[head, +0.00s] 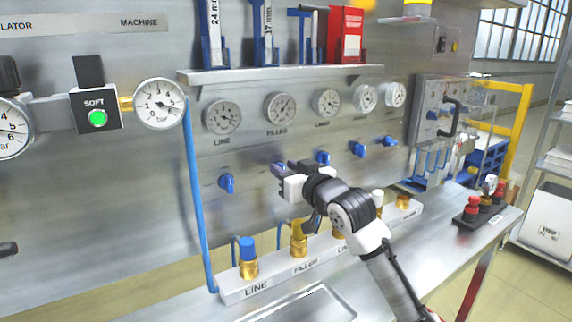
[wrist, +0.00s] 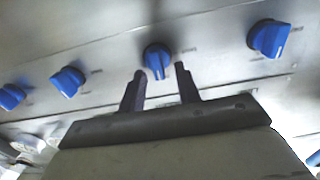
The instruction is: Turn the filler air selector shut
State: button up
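The filler air selector is a blue knob (head: 278,168) on the steel panel below the gauge marked FILLER (head: 280,109), partly hidden by my gripper in the head view. In the wrist view this blue knob (wrist: 157,60) sits between and slightly beyond my fingertips, its ridge running nearly along the picture's vertical. My gripper (wrist: 159,72) is open, with one finger on each side of the knob's lower part. I see a gap beside the knob; contact cannot be told. In the head view my gripper (head: 285,176) is close to the panel.
The LINE knob (head: 227,183) is to the left; other blue knobs (head: 323,158) (head: 358,149) are to the right. Below is a white block (head: 232,287) with brass fittings (head: 299,240). A tool shelf (head: 280,73) is above the gauges. A blue hose (head: 194,190) runs down at left.

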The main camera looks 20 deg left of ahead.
jog(key=shift+w+a, duration=0.15)
jog(key=shift+a, duration=0.1)
jog(key=c, duration=0.6)
